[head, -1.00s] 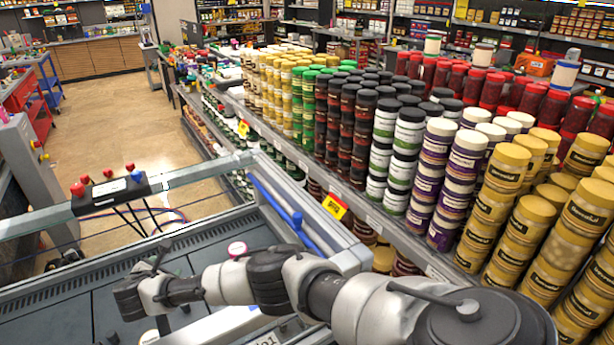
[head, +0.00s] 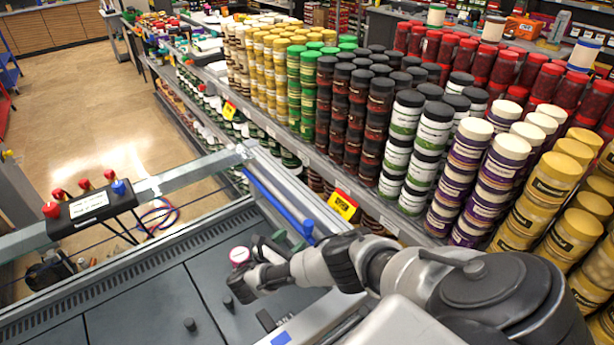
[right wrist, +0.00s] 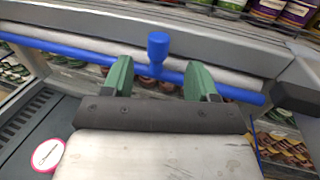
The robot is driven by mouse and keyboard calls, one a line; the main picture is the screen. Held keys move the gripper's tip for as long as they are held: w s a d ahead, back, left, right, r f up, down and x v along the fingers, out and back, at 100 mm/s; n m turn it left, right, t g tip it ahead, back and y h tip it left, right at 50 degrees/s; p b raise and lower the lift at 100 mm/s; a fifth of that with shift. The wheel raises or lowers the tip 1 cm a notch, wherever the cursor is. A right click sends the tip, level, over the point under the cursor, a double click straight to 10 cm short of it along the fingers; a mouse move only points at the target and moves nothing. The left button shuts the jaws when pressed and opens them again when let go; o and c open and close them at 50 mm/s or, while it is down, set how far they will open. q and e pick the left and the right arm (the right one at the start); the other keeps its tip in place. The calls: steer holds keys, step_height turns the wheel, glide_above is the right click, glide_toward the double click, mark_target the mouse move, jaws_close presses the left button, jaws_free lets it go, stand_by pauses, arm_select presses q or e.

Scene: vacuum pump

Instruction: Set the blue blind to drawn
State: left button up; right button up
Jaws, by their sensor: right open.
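The blue blind shows as a blue bar (head: 280,203) along a pale roll at the machine's right rim. In the right wrist view the bar (right wrist: 75,48) crosses the picture, with a blue knob (right wrist: 157,50) standing out from it. My right gripper (head: 290,241) is at the bar. In the right wrist view its green fingers (right wrist: 160,78) are open, one on each side of the knob. The knob appears just beyond the fingertips, and I cannot tell whether they touch it. My left gripper is not in view.
A black control box (head: 95,205) with red knobs and a blue knob sits on the rail at left. Shelves of stacked jars (head: 405,150) stand close behind the blind, with a yellow tag (head: 343,205) on their edge. The grey machine top (head: 140,305) is largely clear.

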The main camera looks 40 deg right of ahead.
mark_target(305, 227)
steer(key=d, duration=0.2)
steer(key=d+b, duration=0.1)
steer(key=d, duration=0.1)
steer(key=w+d, duration=0.1)
steer(key=d, duration=0.1)
steer(key=shift+d+f+b, duration=0.15)
steer(key=shift+b, duration=0.15)
steer(key=shift+w+d, duration=0.1)
steer(key=shift+d, duration=0.45)
jaws_close()
